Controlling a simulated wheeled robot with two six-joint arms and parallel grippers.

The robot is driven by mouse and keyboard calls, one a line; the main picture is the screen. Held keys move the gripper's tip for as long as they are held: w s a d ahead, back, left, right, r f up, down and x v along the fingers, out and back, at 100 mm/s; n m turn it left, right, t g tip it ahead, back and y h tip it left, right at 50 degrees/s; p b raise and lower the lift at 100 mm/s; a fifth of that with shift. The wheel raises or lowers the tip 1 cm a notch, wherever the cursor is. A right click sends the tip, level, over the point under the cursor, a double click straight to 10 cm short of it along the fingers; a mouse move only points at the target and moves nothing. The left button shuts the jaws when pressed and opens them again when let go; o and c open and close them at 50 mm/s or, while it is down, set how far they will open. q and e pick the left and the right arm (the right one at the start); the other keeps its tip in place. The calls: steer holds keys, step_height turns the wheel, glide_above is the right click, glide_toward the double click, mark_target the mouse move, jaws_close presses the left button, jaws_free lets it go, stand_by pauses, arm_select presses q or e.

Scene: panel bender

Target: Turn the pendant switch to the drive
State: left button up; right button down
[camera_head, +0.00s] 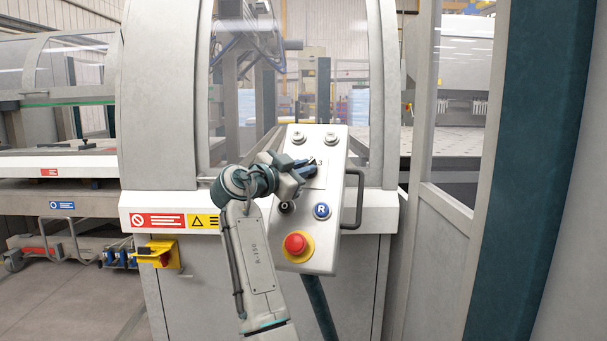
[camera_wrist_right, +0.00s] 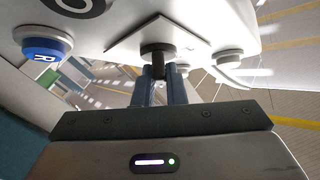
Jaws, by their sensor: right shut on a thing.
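The pendant (camera_head: 320,241) is a pale grey control box with a dark handle on its right, standing in front of the machine in the head view. Its dark rotary switch sits on a square plate in the upper middle. My right gripper (camera_head: 302,172) reaches it from the left and covers most of it. In the right wrist view, the gripper's two blue-grey fingers (camera_wrist_right: 164,90) are closed on the black knob of the switch (camera_wrist_right: 158,52). The switch's pointing direction cannot be told. My left gripper is not in view.
The pendant also carries a blue R button (camera_head: 322,211), a red emergency stop (camera_head: 295,243) on yellow, a dark round control (camera_head: 286,207) and two pale buttons at the top.

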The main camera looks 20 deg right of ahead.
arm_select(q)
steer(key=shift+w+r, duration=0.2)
arm_select(e)
steer(key=shift+r+m+g, duration=0.1)
steer(key=shift+m+g, duration=0.4)
steer(key=shift+m, duration=0.1)
steer(key=c, duration=1.5)
jaws_free()
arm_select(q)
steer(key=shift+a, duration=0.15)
